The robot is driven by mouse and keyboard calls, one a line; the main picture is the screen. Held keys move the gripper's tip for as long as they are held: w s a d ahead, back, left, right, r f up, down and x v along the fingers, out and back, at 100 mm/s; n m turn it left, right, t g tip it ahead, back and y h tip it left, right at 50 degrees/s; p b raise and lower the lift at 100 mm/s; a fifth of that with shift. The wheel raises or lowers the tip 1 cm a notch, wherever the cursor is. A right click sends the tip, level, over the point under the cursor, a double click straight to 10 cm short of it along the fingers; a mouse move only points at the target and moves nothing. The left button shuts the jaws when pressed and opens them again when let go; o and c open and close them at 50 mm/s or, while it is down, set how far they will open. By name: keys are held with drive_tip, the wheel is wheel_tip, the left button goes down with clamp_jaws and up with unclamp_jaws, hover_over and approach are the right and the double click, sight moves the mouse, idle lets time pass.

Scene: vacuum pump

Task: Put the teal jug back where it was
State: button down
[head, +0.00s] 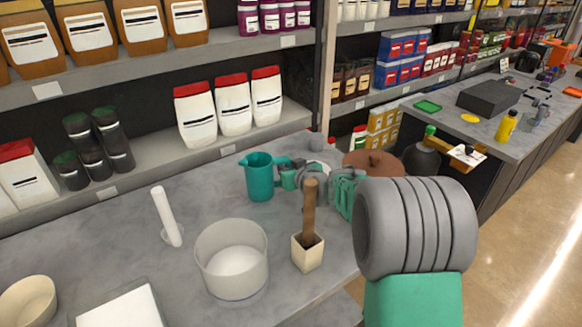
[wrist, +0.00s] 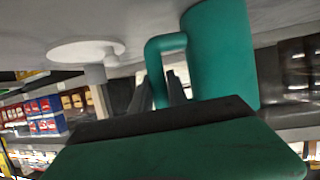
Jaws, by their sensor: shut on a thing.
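The teal jug (head: 260,178) stands upright at the back of the grey counter in the head view, its handle toward the right. My gripper (head: 284,177) reaches in from the right and meets the jug at its handle. In the wrist view the jug (wrist: 222,55) is large at the upper right, and my gripper's dark fingers (wrist: 172,88) are shut on its handle. The jug's base looks to be on or very near the counter; I cannot tell whether it touches.
A wooden-handled tool in a cream block (head: 308,252) stands in front of my arm. A clear round container (head: 232,268) and a white upright cylinder (head: 166,215) stand to the left. A brown round lid-like thing (head: 374,162) lies behind my arm. Shelves with white red-capped bags (head: 233,104) rise behind.

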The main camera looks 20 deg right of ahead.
drive_tip(key=shift+r, duration=0.15)
drive_tip(key=shift+w, duration=0.1)
drive_tip(key=c, duration=1.3)
unclamp_jaws()
drive_tip(key=shift+f, duration=0.25)
drive_tip(key=shift+r, duration=0.25)
drive_tip(key=shift+s+d, duration=0.15)
drive_tip(key=shift+s, duration=0.3)
drive_tip(key=b+v, duration=0.1)
drive_tip(key=v, duration=1)
